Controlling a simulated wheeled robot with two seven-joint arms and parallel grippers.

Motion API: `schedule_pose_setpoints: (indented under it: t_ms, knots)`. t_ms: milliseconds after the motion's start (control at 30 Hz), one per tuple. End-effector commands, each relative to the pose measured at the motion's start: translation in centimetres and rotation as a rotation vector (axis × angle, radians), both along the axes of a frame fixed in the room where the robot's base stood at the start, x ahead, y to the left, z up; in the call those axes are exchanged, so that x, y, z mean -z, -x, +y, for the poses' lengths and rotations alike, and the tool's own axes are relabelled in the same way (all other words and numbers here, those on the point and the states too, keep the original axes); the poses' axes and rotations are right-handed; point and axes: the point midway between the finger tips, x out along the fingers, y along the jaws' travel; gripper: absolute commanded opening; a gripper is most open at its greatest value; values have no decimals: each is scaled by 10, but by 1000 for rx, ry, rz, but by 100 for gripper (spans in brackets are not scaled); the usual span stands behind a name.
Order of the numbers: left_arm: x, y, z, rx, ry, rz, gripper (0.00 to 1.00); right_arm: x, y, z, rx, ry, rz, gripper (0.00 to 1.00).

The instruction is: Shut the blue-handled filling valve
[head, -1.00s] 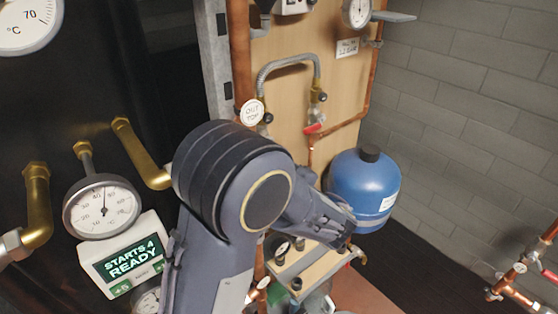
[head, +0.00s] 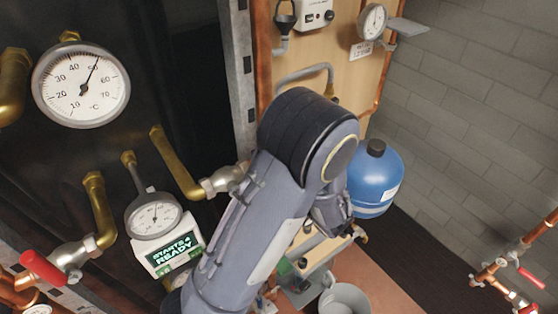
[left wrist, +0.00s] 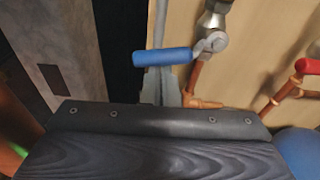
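The blue handle (left wrist: 162,57) of the filling valve shows in the left wrist view, lying roughly level. It points left from a metal valve body (left wrist: 210,42) on copper pipe. In the head view my arm hides this valve. My left arm rises through the middle of the head view, and its far end (head: 332,208) is partly hidden behind its own large joint. In the left wrist view a dark part of my wrist fills the bottom, below the handle. I cannot make out the fingertips or any contact with the handle. My right gripper is out of view.
A blue tank (head: 374,182) stands right of my arm. A red-handled valve (left wrist: 306,66) sits to the right in the left wrist view. Gauges, brass pipes and a "STARTS 4 READY" display (head: 172,250) are at left. A grey bucket (head: 345,299) stands below.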

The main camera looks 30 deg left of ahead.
Motion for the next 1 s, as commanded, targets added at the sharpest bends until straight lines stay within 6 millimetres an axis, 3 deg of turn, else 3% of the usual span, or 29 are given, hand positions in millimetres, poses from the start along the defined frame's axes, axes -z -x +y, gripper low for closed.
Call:
schedule_pose_setpoints:
  t_ms: [200,767,867,1000]
  knots:
    - [-7,1,1,1,-27,54,0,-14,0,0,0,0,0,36]
    - [-6,1,0,4,-32,69,0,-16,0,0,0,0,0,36]
    - [-1,0,0,3,-32,69,0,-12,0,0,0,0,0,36]
    - [19,-1,-4,2,-33,71,0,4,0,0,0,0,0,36]
